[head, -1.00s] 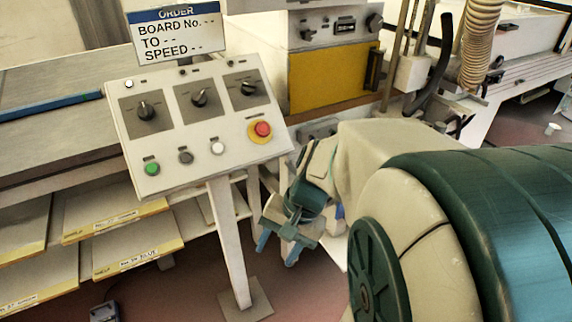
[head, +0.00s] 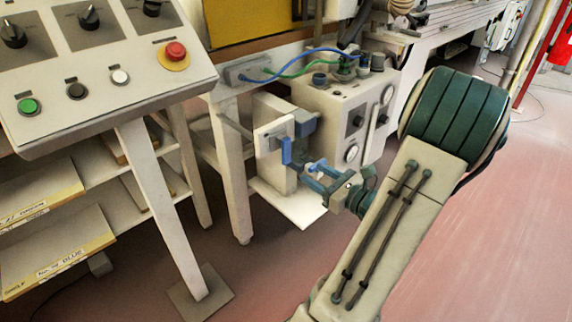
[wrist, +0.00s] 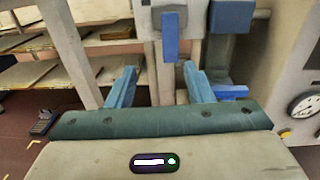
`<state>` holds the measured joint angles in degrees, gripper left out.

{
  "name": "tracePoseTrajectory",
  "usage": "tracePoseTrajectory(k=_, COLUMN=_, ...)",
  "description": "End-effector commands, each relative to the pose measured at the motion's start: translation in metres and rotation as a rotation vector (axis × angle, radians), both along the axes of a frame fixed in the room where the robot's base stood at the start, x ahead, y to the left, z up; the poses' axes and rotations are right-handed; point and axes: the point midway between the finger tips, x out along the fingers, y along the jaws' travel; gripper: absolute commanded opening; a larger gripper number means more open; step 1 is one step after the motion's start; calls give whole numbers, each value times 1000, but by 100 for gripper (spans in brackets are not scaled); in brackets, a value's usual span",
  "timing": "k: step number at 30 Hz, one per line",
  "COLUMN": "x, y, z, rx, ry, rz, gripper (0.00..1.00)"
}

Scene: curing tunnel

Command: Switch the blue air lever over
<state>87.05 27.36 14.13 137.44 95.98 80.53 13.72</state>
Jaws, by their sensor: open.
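The blue air lever (head: 286,151) hangs down on the front of a pale upright plate (head: 267,137), below the pipework. In the wrist view the lever (wrist: 170,38) points straight down, ahead of and above my fingertips, slightly right of the middle between them. My gripper (head: 308,175) is right of the lever in the head view, with its blue fingers pointing towards it. In the wrist view my gripper (wrist: 160,70) has its fingers apart with nothing between them. A gap seems to remain between fingers and lever.
A grey box with gauges (head: 345,115) stands just behind and right of the lever. A control panel (head: 110,80) with knobs and buttons stands at left on a post. Shelves of boards (head: 45,205) are below it. The floor at right is clear.

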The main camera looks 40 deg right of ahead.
Motion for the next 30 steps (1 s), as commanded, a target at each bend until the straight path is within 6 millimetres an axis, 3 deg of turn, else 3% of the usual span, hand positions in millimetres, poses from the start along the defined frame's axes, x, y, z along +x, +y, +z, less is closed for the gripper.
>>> tracePoseTrajectory(k=3, x=-4, y=-12, z=-6, rx=23, ry=-16, rz=-47, gripper=47)
tracePoseTrajectory(k=7, x=8, y=-12, z=-6, rx=26, ry=-20, rz=-50, gripper=47)
tracePoseTrajectory(k=21, x=102, y=-3, z=-7, rx=25, ry=-18, rz=-46, gripper=47)
tracePoseTrajectory(k=30, x=130, y=-2, z=-6, rx=25, ry=-17, rz=-49, gripper=47)
